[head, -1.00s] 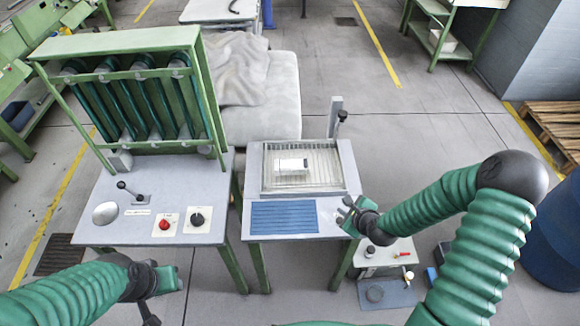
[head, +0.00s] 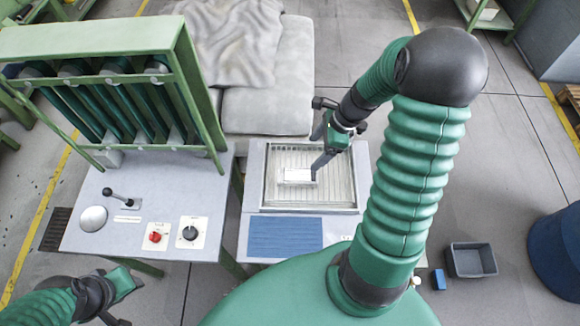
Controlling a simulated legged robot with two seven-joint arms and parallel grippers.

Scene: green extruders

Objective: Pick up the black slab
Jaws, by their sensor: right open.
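I cannot make out a clearly black slab. A small, mostly white block (head: 298,175) with a thin dark edge lies in the shallow glass-like tray (head: 283,209) on the right-hand table. My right gripper (head: 318,150) is over the tray's right part, open and empty. One dark finger reaches down by the block's right end; I cannot tell whether it touches. My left gripper (head: 122,301) is at the lower left, with its fingers apart and nothing between them, away from the tray.
A blue ribbed mat (head: 284,237) lies in front of the tray. The left table has a lever (head: 110,193), a red knob (head: 155,237) and a green frame (head: 95,39). A grey bin (head: 472,260) and a small blue box (head: 439,279) stand on the floor at right.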

